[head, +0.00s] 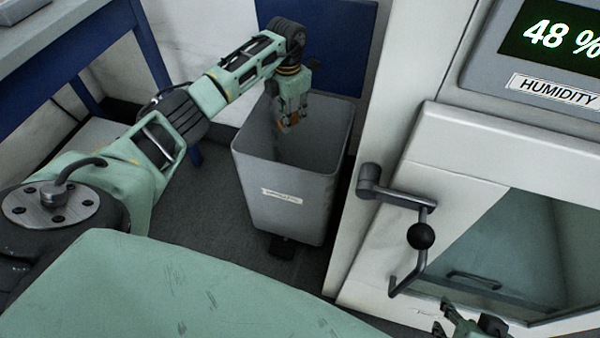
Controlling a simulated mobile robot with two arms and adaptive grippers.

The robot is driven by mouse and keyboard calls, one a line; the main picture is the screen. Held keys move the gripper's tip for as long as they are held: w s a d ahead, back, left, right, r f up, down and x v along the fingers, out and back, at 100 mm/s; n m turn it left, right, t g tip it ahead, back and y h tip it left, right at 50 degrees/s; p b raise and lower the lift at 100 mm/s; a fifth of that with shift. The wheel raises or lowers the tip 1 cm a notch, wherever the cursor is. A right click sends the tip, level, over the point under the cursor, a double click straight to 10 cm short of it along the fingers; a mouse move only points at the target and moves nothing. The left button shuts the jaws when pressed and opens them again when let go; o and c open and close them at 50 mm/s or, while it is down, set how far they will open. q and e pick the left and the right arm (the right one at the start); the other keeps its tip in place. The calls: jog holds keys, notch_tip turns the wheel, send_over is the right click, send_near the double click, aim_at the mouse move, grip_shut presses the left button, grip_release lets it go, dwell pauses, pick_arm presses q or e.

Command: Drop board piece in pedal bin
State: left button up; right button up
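The pedal bin (285,195) is a grey, tapered bin with a small white label on its front and a dark pedal (282,247) at its foot. Its top is open. My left gripper (288,124) points down, with its fingertips inside the bin's mouth, near the back left. A small orange-brown patch shows at its fingers; I cannot tell whether this is the board piece or part of the gripper. I see no board piece clearly elsewhere, and the bin's floor is hidden. My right gripper (440,317) is at the bottom right edge, partly cut off, its fingertips apart and empty.
A white cabinet with a glass door (540,250) stands right of the bin. Its crank handle with a black knob (421,236) sticks out. A humidity display (560,35) reads 48 %. A blue-framed bench (75,50) is at the left, a blue panel (345,45) behind.

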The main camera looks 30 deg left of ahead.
pick_arm(q)
jog(key=o, duration=0.5)
notch_tip(320, 180, up, 12)
dwell(0.5)
jog(key=shift+f, duration=0.1)
